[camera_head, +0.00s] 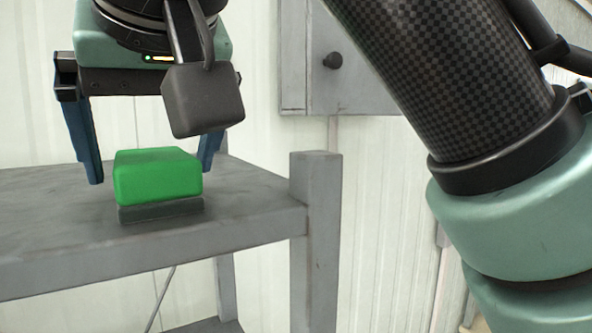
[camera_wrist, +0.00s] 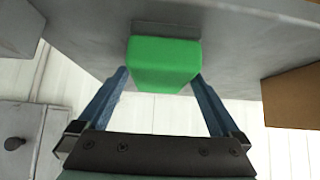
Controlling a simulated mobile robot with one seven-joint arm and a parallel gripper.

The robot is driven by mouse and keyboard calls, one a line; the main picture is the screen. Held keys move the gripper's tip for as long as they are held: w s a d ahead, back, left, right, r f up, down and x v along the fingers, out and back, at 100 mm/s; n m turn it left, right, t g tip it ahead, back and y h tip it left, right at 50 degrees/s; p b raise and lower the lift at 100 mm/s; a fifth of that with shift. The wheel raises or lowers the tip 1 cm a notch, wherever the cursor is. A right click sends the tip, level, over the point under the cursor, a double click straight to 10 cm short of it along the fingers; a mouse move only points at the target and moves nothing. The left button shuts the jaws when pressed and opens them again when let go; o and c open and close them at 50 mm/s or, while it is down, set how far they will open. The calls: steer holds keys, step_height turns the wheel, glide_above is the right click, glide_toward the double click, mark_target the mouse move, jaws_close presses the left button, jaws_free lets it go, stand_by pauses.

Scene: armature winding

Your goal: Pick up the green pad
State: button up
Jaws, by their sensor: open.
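The green pad (camera_head: 158,176) is a bright green block with rounded edges. It sits on a thin dark grey base (camera_head: 161,210) on the grey shelf top, near its front right part. In the wrist view the green pad (camera_wrist: 164,65) lies ahead, between the fingertips. My gripper (camera_head: 152,172) is open and points down above the shelf, with one blue finger left of the pad and the other behind its right side. In the wrist view my gripper (camera_wrist: 160,75) has a finger on each side of the pad. I cannot tell whether either finger touches it.
The grey metal shelf (camera_head: 258,215) has a corner post (camera_head: 316,220) rising slightly above its top at the right. A grey wall cabinet (camera_head: 308,60) with a dark knob hangs behind. A brown box-like object (camera_wrist: 292,92) shows at the right in the wrist view. The shelf around the pad looks clear.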

steer(key=shift+w+a+f, duration=0.1)
steer(key=shift+w+f, duration=0.05)
steer(key=shift+w, duration=0.05)
steer(key=shift+s, duration=0.2)
steer(key=c, duration=1.2)
steer(key=shift+c, duration=0.2)
